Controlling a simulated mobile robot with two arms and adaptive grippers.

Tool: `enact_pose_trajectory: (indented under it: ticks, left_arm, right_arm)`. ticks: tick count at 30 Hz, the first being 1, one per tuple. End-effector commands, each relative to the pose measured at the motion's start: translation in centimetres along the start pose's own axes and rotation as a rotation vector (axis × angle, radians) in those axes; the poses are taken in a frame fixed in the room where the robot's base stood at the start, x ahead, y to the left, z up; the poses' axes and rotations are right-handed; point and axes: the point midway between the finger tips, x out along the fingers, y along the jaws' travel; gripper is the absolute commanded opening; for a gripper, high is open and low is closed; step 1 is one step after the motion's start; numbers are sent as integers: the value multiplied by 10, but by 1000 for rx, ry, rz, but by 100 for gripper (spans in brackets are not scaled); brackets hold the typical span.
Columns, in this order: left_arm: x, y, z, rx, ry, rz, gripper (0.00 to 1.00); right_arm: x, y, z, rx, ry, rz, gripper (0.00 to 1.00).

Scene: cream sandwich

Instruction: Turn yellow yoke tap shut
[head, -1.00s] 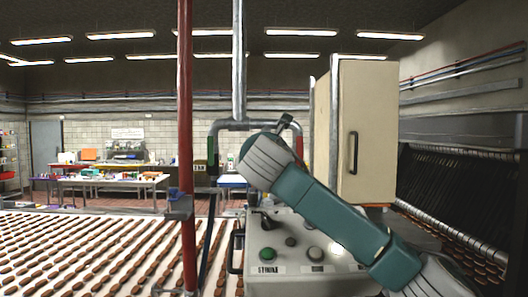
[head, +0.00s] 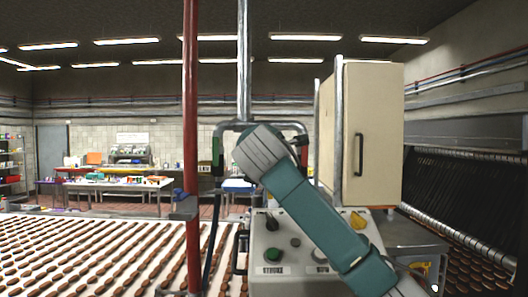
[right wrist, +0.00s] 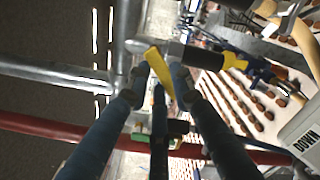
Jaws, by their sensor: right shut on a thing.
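The yellow tap handle (right wrist: 158,68) is a flat yellow lever beside the grey pipe joint in the right wrist view. My right gripper (right wrist: 160,80) is shut on it, with a fingertip on each side of the lever. In the head view my right arm reaches up to the grey yoke-shaped pipe (head: 238,125). Its wrist hides the tap and the fingers there. My left gripper is in neither current view.
A control box (head: 270,268) with knobs stands below the yoke, with a cream cabinet (head: 375,130) behind it to the right. A red vertical pipe (head: 191,110) stands left of my arm. A conveyor (head: 60,220) carries rows of brown biscuits.

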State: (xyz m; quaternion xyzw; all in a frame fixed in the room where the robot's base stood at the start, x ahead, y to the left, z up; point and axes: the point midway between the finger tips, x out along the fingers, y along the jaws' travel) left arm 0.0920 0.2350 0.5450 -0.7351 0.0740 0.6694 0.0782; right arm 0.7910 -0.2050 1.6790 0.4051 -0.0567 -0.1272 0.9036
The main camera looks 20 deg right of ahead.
Motion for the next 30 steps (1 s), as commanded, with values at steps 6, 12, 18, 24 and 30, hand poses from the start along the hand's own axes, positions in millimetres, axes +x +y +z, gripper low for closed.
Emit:
enact_pose_trajectory:
  ticks: [6, 12, 18, 24, 30]
  left_arm:
    - [5, 0, 1, 0, -1, 0, 42]
    - [9, 0, 1, 0, -1, 0, 42]
    - [11, 0, 2, 0, -2, 0, 42]
    - [13, 0, 2, -1, -2, 0, 42]
    - [14, 0, 3, -1, -3, 0, 42]
  right_arm:
    - [0, 4, 1, 207, 1, -1, 0]
    - [0, 8, 3, 390, 0, -1, 0]
    - [0, 11, 6, 545, 0, -2, 0]
    - [0, 13, 8, 656, 0, -3, 0]
    - [0, 13, 9, 719, -1, -4, 0]
